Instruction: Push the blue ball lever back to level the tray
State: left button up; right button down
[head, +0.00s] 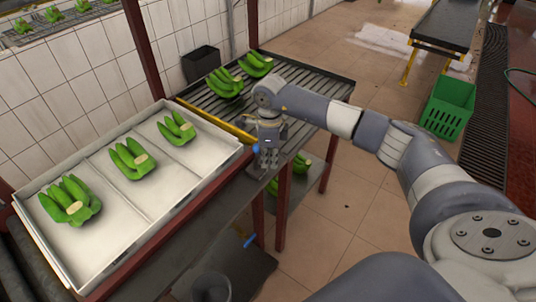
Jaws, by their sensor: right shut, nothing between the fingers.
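The white tray (98,178) with divided compartments stands at the left, one green banana bunch in each of its three compartments. It looks tilted, but I cannot tell its exact angle. A small blue ball (256,148) shows at the tray's right end, right beside my right gripper (267,164). The gripper points down with its fingers shut and empty. I cannot tell whether it touches the ball, and the lever's shaft is mostly hidden. My left gripper is not in view.
A slatted roller table (308,88) behind the gripper carries banana bunches (224,82). Dark red posts (283,205) stand close below the gripper. A blue handle (249,240) sits lower down. A green crate (447,106) stands on the open tiled floor at right.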

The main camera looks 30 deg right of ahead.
aim_at(256, 153)
jog(key=shift+w+a+b, duration=0.3)
jog(key=shift+w+b, duration=0.2)
jog(key=shift+w, duration=0.25)
jog(key=shift+w+a+b, duration=0.35)
jog(key=shift+w+b, duration=0.1)
jog(key=shift+w, duration=0.25)
jog(key=shift+w+a+b, duration=0.3)
jog(key=shift+w+b, duration=0.2)
jog(key=shift+w, duration=0.25)
jog(key=shift+s+d+p, duration=0.25)
jog(key=shift+s+p, duration=0.15)
jog(key=shift+s, duration=0.1)
notch_tip(256, 153, up, 10)
jog(key=p, duration=0.5)
jog(key=shift+p, duration=0.4)
